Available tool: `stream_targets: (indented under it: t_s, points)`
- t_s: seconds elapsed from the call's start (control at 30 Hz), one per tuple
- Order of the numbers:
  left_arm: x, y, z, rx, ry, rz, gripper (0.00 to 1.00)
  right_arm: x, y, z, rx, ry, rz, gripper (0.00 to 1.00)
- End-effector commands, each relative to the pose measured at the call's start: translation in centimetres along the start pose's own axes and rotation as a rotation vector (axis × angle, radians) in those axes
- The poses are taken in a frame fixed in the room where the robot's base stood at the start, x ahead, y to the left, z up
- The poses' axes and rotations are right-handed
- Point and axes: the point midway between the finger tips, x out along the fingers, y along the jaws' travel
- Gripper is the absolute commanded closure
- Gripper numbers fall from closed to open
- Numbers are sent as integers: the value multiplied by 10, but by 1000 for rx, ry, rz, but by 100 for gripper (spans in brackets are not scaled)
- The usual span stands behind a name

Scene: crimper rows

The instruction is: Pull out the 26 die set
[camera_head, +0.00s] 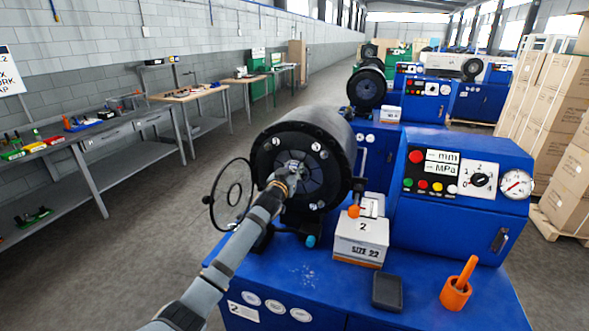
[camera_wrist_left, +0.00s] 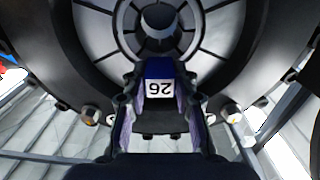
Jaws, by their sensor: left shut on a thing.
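The crimper head (camera_head: 340,140) is a big black drum at the front, with a ring of wedge-shaped segments in its round mouth. My left gripper (camera_head: 290,178) reaches into the middle of that mouth. In the left wrist view, my left gripper (camera_wrist_left: 158,112) is shut on the 26 die set (camera_wrist_left: 159,70), by a blue piece with a white label that reads 26 upside down. The grey segments (camera_wrist_left: 205,22) and a round centre show just beyond it. How deep the die set sits is hidden by the fingers. My right gripper is not in view.
A white box marked SIZE 22 (camera_head: 359,252) stands on the blue machine top (camera_head: 310,275) beside the head. A black block (camera_head: 387,291) and an orange cup (camera_head: 456,294) are in front. A thin black ring (camera_head: 232,195) stands left of the mouth. A control panel (camera_head: 465,180) rises at right.

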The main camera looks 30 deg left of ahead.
Motion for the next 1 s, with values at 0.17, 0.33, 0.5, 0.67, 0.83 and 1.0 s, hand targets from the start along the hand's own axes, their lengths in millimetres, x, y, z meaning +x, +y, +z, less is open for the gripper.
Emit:
stream_targets:
  t_s: [0.17,0.33,0.5,0.67,0.83,1.0]
  points:
    - [-9,0,-1,3,3,1,100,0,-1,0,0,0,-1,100]
    - [-17,1,-1,2,2,2,100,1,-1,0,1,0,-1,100]
    - [-25,0,0,3,1,0,100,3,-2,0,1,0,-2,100]
    - [-33,0,0,2,0,0,100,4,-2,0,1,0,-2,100]
    - [-41,0,1,2,-2,0,100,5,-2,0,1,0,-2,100]
    - [-49,0,1,3,-2,-1,100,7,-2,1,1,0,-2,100]
